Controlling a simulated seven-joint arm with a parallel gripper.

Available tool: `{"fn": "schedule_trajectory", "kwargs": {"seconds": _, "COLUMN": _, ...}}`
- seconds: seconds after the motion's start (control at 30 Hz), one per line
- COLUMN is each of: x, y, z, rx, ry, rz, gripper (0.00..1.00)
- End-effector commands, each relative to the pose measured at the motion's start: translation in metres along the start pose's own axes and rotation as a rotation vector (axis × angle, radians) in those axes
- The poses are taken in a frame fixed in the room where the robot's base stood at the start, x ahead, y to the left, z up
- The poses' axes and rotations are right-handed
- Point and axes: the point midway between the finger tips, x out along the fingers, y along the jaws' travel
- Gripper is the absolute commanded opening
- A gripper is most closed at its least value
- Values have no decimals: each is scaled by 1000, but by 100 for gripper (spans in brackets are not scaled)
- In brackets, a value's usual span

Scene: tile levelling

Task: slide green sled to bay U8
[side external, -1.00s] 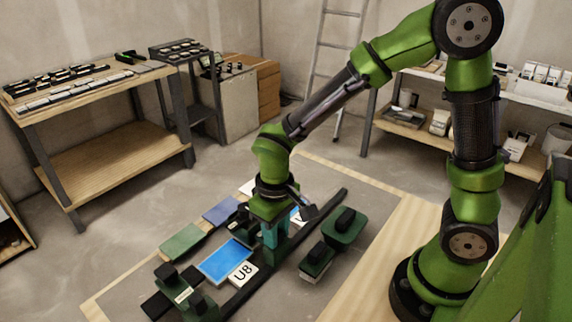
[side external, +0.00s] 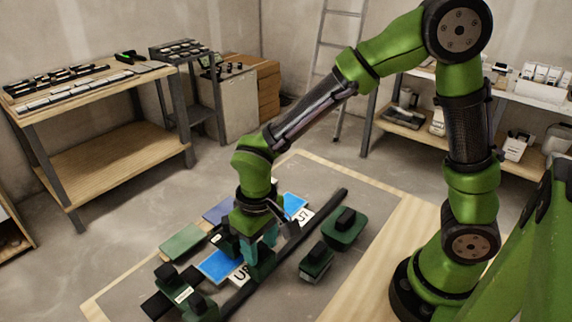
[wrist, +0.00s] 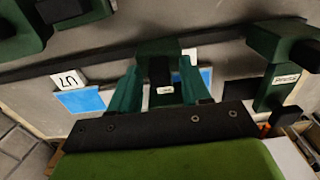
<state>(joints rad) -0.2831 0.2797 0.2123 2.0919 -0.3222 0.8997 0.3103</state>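The green sled (side external: 262,267) sits on the long dark rail, and its front block (wrist: 158,47) shows in the wrist view. My gripper (side external: 257,248) is down over the sled, with its teal fingers (wrist: 161,72) on either side of the sled's block, apparently closed on it. Bay U8's white label (side external: 241,275) is just left of the sled and partly hidden by it. The blue tile (side external: 218,266) of that bay lies behind the label, partly covered by my gripper. Bay U7's label (side external: 303,217) is clear to the right, beside another blue tile (side external: 294,204).
The dark rail (side external: 325,207) runs diagonally across the grey board. A green block assembly (side external: 186,292) stands at the rail's near-left end. Two green blocks with black tops (side external: 344,229) (side external: 317,262) stand right of the rail. A green tile (side external: 183,242) lies behind.

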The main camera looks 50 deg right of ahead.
Motion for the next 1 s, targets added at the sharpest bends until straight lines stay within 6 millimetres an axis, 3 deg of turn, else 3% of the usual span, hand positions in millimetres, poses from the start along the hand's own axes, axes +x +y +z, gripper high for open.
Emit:
{"fn": "schedule_trajectory", "kwargs": {"seconds": 0.27, "x": -2, "y": 0, "z": 1, "rx": 1, "ry": -3, "rz": 1, "gripper": 47}}
{"fn": "schedule_trajectory", "kwargs": {"seconds": 1.0, "x": -68, "y": 0, "z": 1, "rx": 1, "ry": -4, "rz": 1, "gripper": 47}}
